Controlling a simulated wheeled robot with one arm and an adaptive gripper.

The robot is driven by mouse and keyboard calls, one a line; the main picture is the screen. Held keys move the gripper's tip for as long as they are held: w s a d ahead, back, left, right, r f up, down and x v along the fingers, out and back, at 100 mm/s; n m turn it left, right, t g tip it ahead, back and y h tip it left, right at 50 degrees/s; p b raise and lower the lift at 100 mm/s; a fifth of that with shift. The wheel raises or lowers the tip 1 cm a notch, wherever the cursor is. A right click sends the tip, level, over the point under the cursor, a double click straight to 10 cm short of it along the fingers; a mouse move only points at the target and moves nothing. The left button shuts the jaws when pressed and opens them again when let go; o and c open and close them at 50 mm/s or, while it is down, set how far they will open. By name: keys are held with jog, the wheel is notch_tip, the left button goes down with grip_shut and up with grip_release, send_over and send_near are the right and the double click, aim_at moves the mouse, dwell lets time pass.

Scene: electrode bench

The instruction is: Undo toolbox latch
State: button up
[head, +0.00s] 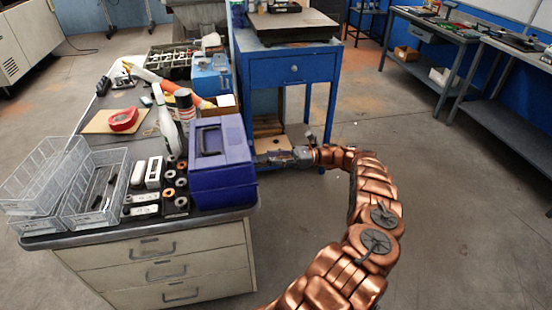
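The toolbox (221,182) is a blue-purple box with a dark handle on its lid. It stands upright on the right end of the dark bench top, and its lid looks closed. My gripper (263,159) is at the toolbox's right side, at about the height of its upper part. The fingertips are small and dark, and I cannot tell whether they touch the box or are open or shut. No latch can be made out; the right side of the box faces away from the camera.
Wire baskets (92,190), small rolls and blocks crowd the bench (235,212) left of the toolbox. A white spray bottle (167,120) and a red tape roll (123,119) stand behind. A blue cabinet (288,70) is behind my gripper. The floor at right is open.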

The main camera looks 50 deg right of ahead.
jog(key=o, duration=0.4)
jog(key=shift+r, duration=0.1)
jog(key=shift+r, duration=4.9)
